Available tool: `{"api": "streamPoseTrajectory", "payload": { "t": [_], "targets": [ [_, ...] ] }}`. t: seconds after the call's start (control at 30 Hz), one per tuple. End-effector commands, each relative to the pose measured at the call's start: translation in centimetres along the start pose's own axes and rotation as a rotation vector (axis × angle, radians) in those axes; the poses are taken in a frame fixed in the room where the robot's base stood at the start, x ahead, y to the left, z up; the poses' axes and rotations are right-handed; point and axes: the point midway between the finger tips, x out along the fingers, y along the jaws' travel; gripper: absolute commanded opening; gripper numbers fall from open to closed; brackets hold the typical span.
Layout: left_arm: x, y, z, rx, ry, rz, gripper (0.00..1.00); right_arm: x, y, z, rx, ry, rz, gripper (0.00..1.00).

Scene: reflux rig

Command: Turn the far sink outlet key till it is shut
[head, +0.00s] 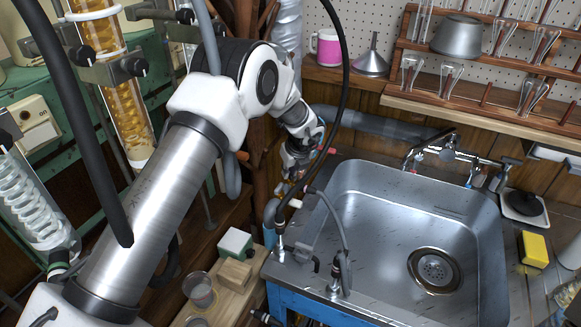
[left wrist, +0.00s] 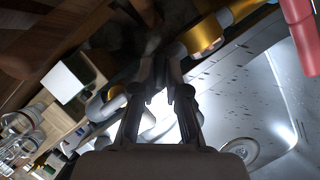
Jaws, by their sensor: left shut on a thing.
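My left gripper (head: 291,182) reaches down from the white arm to the back left corner of the sink, beside the pipework. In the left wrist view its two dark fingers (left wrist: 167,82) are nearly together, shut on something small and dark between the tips. This is at the place of the far outlet key, but the fingers hide most of it, so its angle cannot be told. A fitting with a gold band (left wrist: 205,38) lies just beyond the fingertips. My right gripper is not in view.
The steel sink (head: 385,200) is empty, with a round drain (head: 435,268). Taps and hoses stand along its left rim. A yellow sponge (head: 534,248) lies to the right. A glassware rack (head: 480,70) and pink mug (head: 326,48) are behind. Coiled glass columns (head: 120,110) stand left.

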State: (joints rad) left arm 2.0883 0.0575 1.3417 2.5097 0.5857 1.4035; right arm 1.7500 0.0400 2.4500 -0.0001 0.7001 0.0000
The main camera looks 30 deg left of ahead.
Motion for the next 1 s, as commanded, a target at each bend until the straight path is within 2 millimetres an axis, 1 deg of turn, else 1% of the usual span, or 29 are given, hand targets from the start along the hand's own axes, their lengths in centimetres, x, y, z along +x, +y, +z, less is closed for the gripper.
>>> {"api": "streamPoseTrajectory", "payload": {
  "t": [0.03, 0.1, 0.4, 0.6, 0.97, 1.0],
  "targets": [
    [-0.2, 0.2, 0.0, 0.030, 0.004, -0.010, 0.00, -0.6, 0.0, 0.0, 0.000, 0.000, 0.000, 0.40],
    [-0.2, 0.2, 0.0, 0.077, 0.003, -0.030, 0.00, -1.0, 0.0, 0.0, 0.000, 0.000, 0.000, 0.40],
    [0.0, 0.3, 0.0, 0.210, 0.003, -0.085, 0.00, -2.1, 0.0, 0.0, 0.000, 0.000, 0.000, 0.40],
    [0.1, 0.3, -0.1, 0.241, 0.003, -0.097, 0.00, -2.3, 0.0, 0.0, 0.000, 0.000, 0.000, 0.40],
    [0.1, 0.3, -0.1, 0.245, 0.002, -0.099, 0.00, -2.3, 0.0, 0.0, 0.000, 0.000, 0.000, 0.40],
    [0.1, 0.3, -0.1, 0.245, 0.002, -0.099, 0.20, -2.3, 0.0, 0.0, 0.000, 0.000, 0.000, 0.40]
  ]
}}
